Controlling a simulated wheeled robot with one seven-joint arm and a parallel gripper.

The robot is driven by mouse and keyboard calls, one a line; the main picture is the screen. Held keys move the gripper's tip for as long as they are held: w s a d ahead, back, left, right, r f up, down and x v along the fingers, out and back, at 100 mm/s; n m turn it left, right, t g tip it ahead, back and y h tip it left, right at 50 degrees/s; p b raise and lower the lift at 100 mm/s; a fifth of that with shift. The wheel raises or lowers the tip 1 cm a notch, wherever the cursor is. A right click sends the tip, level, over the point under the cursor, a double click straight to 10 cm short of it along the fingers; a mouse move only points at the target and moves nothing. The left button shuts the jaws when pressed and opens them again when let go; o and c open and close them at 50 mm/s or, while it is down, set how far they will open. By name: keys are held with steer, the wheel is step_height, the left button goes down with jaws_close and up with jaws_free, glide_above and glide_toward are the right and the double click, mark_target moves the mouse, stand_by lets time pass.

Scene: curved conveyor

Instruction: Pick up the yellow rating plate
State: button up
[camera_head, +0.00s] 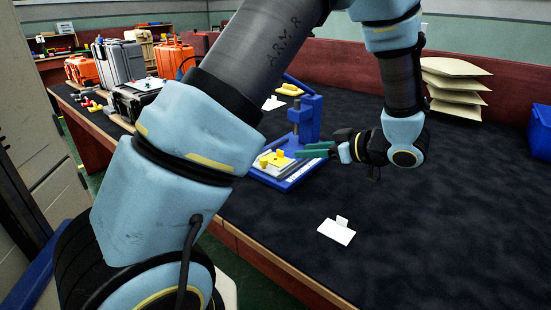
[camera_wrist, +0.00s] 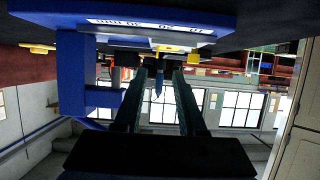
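A yellow plate with a small raised part (camera_head: 272,159) sits on the pale bed of a blue press-like fixture (camera_head: 306,122). It also shows near the top of the wrist view (camera_wrist: 176,48), where the picture is upside down. A second yellow piece (camera_head: 289,90) lies on the dark table behind the fixture; a yellow piece also shows at the wrist view's left (camera_wrist: 38,47). I cannot tell which is the rating plate. My gripper (camera_head: 316,151) is beside the fixture, right of and slightly above the bed. Its green fingers (camera_wrist: 159,75) are apart, with nothing held between them.
A white plate with an upright tab (camera_head: 336,232) lies on the bare front table. Another white plate (camera_head: 272,103) lies behind the fixture. Stacked beige packets (camera_head: 453,88) and a blue bin (camera_head: 541,132) stand at right. Cases (camera_head: 120,62) stand at left.

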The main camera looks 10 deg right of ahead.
mark_target(283, 152)
steer(key=x, duration=0.8)
steer(key=shift+w+f, duration=0.2)
steer(key=shift+w, duration=0.05)
jaws_close()
stand_by(1.1)
